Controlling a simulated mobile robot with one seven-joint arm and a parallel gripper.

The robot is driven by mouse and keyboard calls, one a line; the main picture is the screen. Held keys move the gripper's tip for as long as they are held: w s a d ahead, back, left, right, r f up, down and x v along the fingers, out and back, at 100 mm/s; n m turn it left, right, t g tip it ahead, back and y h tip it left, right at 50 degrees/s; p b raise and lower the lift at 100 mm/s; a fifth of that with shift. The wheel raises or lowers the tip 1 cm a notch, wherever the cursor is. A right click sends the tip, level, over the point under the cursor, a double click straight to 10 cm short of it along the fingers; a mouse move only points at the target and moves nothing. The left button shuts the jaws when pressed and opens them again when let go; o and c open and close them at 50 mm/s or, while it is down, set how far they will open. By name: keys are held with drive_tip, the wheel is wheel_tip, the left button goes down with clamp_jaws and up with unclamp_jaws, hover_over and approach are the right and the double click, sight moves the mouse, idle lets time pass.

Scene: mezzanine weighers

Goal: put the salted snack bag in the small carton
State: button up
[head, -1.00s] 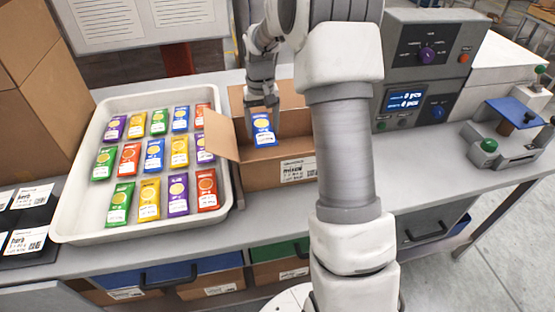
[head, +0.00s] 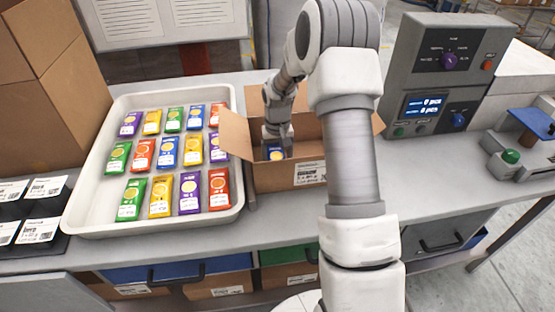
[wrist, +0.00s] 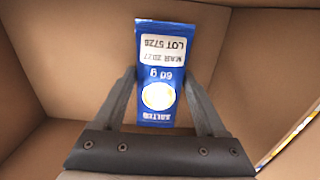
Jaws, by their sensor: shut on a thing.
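The blue salted snack bag (head: 276,154) is between the fingers of my gripper (head: 278,143), inside the open small carton (head: 272,180). In the wrist view my gripper (wrist: 160,78) is shut on the bag (wrist: 163,62), whose SALTED, 60 g and lot print reads upside down. The carton's brown inner walls (wrist: 60,55) surround the bag and fingers. The bag's lower part is hidden by the carton's front wall in the head view, and I cannot tell whether it touches the floor.
A white tray (head: 88,217) with rows of coloured snack bags stands just left of the carton. The carton's left flap (head: 235,135) sticks out toward it. A grey weigher console (head: 428,75) stands to the right. Tall brown boxes (head: 60,85) rise at the left.

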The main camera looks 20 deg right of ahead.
drive_tip(key=o, duration=1.3)
drive_tip(key=shift+f, duration=0.1)
